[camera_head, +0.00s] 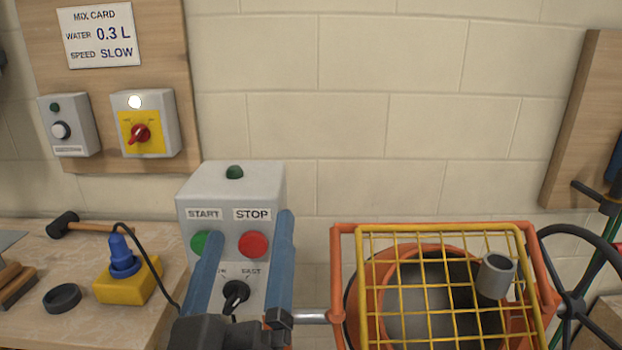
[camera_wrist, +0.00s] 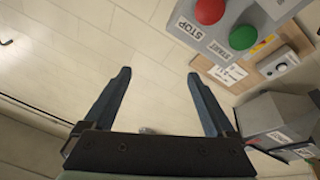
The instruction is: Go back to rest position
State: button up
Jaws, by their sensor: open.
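My gripper (camera_head: 246,250) is open and empty, with its two blue fingers apart and pointing up in the head view. In that view it overlaps the front of the grey control box (camera_head: 232,175), which carries a green START button (camera_head: 203,243), a red STOP button (camera_head: 253,244) and a black speed knob (camera_head: 236,292). Part of the knob's labels is hidden behind the fingers. In the wrist view the open fingers (camera_wrist: 158,95) have only pale wall and floor between them. The control box (camera_wrist: 262,15) is at the upper right there, apart from the fingers.
An orange mixer (camera_head: 340,270) with a yellow grid guard (camera_head: 367,290) stands right of my gripper, beside a black handwheel (camera_head: 575,305). A wooden bench (camera_head: 60,325) at left holds a blue plug on a yellow block (camera_head: 135,285) and a mallet (camera_head: 65,225). A wall board holds a red rotary switch (camera_head: 140,134).

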jog(key=s+d+r+m+t+p, duration=0.1)
jog(key=r+p, duration=0.3)
jog(key=r, duration=0.8)
jog(key=s+d+r+m+t+p, duration=0.2)
jog(key=r+p, duration=0.3)
jog(key=r, duration=0.6)
jog(key=s+d+r+m+t+p, duration=0.1)
jog(key=r+p, duration=0.4)
jog(key=r, duration=0.7)
jog(key=shift+s+d+r+m+t, duration=0.35)
jog(key=shift+s+d+t, duration=0.5)
jog(key=shift+d, duration=0.35)
jog(key=shift+w+f, duration=0.1)
